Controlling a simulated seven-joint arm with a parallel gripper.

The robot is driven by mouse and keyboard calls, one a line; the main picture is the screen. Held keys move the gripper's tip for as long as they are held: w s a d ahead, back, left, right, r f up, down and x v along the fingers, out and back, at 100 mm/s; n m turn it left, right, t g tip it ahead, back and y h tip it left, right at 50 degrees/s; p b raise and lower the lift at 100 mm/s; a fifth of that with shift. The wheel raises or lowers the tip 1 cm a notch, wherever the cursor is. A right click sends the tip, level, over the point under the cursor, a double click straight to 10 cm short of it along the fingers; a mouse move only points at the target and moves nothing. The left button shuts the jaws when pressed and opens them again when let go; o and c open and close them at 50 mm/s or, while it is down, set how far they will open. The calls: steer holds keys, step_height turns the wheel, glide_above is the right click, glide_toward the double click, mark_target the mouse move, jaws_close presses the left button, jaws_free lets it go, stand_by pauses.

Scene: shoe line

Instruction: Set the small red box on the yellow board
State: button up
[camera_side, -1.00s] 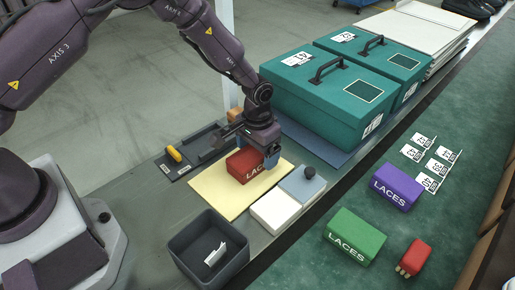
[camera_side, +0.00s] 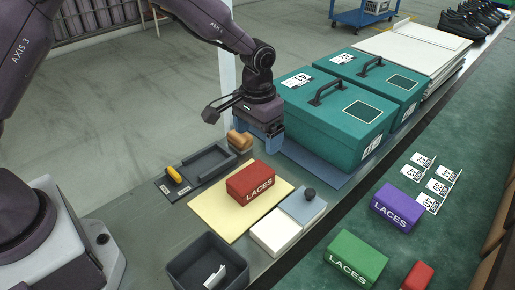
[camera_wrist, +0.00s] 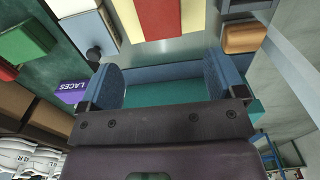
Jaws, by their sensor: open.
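The small red box (camera_side: 251,181), marked LACES, rests on the yellow board (camera_side: 213,209) toward its upper right part. In the wrist view the red box (camera_wrist: 160,20) lies across the yellow board (camera_wrist: 128,22) at the top. My gripper (camera_side: 258,140) is open and empty, above and behind the board, apart from the red box. In the wrist view its two blue fingers (camera_wrist: 165,85) stand wide apart with nothing between them.
Teal cases (camera_side: 330,120) with handles stand right of my gripper. White and grey-blue boxes (camera_side: 276,233) sit right of the board. A dark bin (camera_side: 190,265) stands in front, a dark tray (camera_side: 180,185) at left. Green (camera_side: 356,258) and purple (camera_side: 397,207) LACES boxes lie on the green belt.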

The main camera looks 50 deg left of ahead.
steer(key=shift+r, duration=0.5)
steer(key=s+a+r+t, duration=0.2)
steer(key=s+a+r, duration=0.1)
steer(key=s+r, duration=0.6)
steer(key=s+a+r+t, duration=0.25)
steer(key=s+r, duration=0.35)
steer(key=r, duration=0.4)
steer(key=s+a+t, duration=0.1)
steer(key=s+a, duration=0.1)
steer(key=s, duration=0.8)
steer(key=shift+s+r, duration=0.2)
steer(key=shift+r, duration=0.25)
steer(key=shift+a, duration=0.1)
